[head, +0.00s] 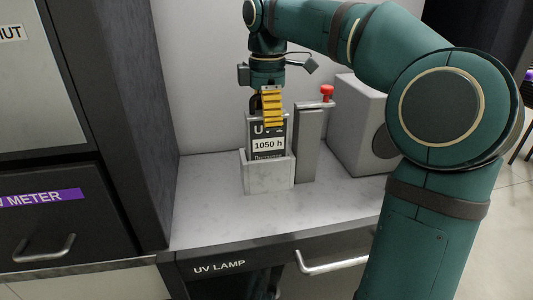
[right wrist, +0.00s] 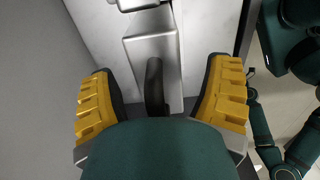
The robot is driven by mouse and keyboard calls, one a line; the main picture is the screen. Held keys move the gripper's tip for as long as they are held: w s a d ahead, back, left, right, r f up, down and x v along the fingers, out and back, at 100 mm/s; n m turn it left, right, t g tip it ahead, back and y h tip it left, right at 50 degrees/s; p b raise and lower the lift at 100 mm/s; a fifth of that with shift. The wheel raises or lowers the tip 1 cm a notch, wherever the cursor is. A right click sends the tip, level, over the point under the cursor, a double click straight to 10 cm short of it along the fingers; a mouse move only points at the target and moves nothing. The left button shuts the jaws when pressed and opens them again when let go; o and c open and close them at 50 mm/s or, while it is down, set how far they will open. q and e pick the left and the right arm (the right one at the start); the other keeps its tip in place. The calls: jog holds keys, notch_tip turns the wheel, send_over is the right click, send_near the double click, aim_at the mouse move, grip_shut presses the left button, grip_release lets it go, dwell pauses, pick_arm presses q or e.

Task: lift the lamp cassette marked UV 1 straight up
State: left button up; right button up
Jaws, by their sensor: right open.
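The lamp cassette (head: 268,146) is a dark upright block with a pale label reading "1050 h". Above the label only a "U" shows; the rest of the marking is covered by my gripper. Its lower part sits in a pale marbled holder (head: 269,176) on the counter. My right gripper (head: 268,108) points down over the cassette's top. In the right wrist view my right gripper (right wrist: 160,80) is open, with a black curved handle (right wrist: 154,85) between its yellow-padded fingers and a gap on each side. My left gripper is not in view.
A grey post (head: 308,145) with a red knob (head: 327,92) stands just right of the cassette. A grey box (head: 357,125) is farther right. A dark cabinet wall (head: 125,130) rises at the left. The counter (head: 210,215) is bare in front, above the "UV LAMP" drawer (head: 225,267).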

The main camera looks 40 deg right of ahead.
jog(key=shift+r, duration=0.1)
grip_shut()
